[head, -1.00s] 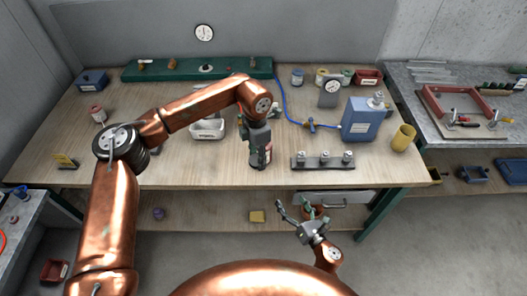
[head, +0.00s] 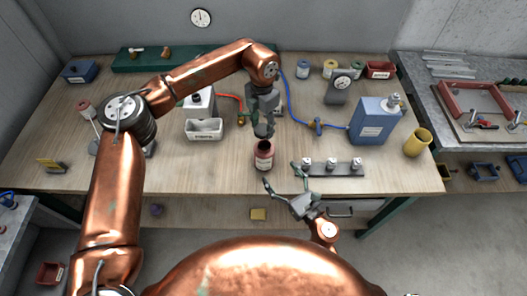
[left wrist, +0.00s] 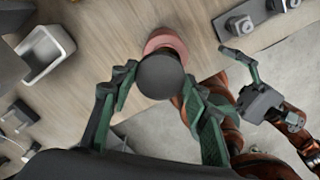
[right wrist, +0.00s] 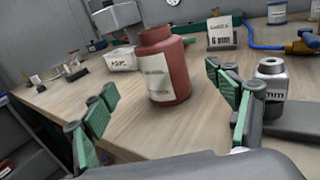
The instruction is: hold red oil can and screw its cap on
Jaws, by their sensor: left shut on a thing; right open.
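The red oil can (head: 264,158) stands upright near the front edge of the wooden bench. It also shows in the right wrist view (right wrist: 165,62), its neck bare and its label facing me. My left gripper (head: 263,127) is above the can, shut on a round dark cap (left wrist: 160,75). In the left wrist view the cap covers part of the can (left wrist: 165,41); the cap appears held apart above the neck. My right gripper (head: 282,179) is open and empty, front right of the can. In the right wrist view the can stands beyond and between its spread fingers.
A rack with metal pieces (head: 333,170) stands right of the can, close to my right gripper. A white tray (head: 203,130) lies to the left. A blue container (head: 371,124) and yellow cup (head: 417,143) are at the right.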

